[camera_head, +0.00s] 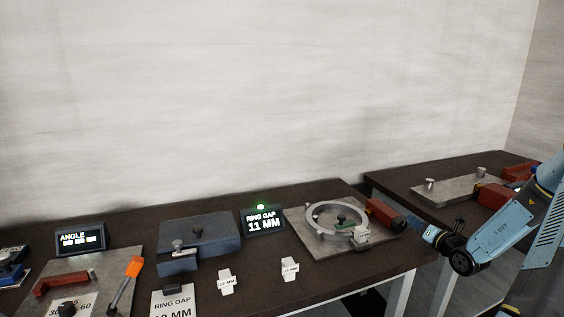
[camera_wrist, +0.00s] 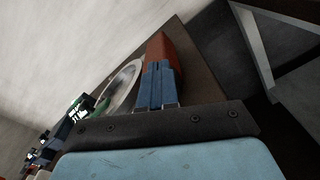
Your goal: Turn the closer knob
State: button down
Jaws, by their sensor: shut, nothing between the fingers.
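The ring (camera_head: 336,218) lies on a grey plate (camera_head: 390,245), with a red block (camera_head: 384,213) at its right side. A small green part shows inside the ring. I cannot make out a separate closer knob at the red block. My gripper (camera_head: 410,221) reaches in from the right, at the block's right end. In the wrist view, the blue fingers of my gripper (camera_wrist: 157,85) are together and empty, with the red block (camera_wrist: 164,52) right beyond them. Whether they touch it is unclear. The ring (camera_wrist: 122,85) shows left of the fingers.
The ring gap display (camera_head: 263,222) reads 11 MM under a green light. A blue block (camera_head: 198,242) with a small knob stands left of it. Small white labelled pieces (camera_head: 227,282) lie in front. A second table (camera_head: 450,215) stands right, beyond a gap.

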jog(key=shift+w+a+r, duration=0.2)
jog(key=shift+w+r, duration=0.1)
jog(key=shift+r, duration=0.3)
jog(key=shift+f+v, duration=0.1)
jog(key=shift+v, duration=1.3)
jog(key=shift+f+v, duration=0.15)
jog(key=shift+v, duration=1.25)
jog(key=shift+d, duration=0.1)
jog(key=shift+f, duration=0.1)
jog(key=shift+s+d+f, duration=0.2)
jog(key=shift+s+f, duration=0.1)
jog(key=shift+s, duration=0.15)
